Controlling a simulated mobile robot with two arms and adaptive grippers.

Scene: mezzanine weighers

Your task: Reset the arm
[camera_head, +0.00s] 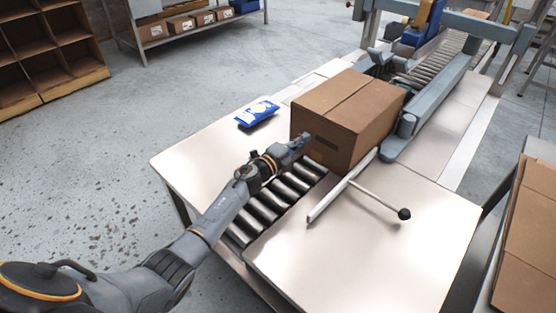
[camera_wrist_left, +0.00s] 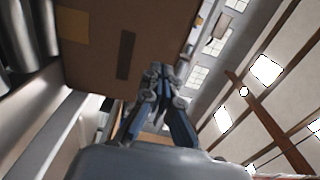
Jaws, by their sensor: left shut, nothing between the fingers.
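My left arm reaches in from the lower left over the roller conveyor. My left gripper (camera_head: 301,141) is shut and empty, close to the near left face of a cardboard box (camera_head: 345,110); I cannot tell whether it touches. In the left wrist view the shut fingertips (camera_wrist_left: 157,72) show just in front of the box (camera_wrist_left: 100,45) and its dark hand slot. My right gripper is not in view.
A blue and white packet (camera_head: 257,113) lies on the table's (camera_head: 200,150) left part. Rollers (camera_head: 270,207) run beneath my arm. A metal bar with a black-knobbed rod (camera_head: 404,214) lies on the right tabletop. A grey guide rail (camera_head: 430,105) stands behind the box. Flat cardboard (camera_head: 530,230) is at right.

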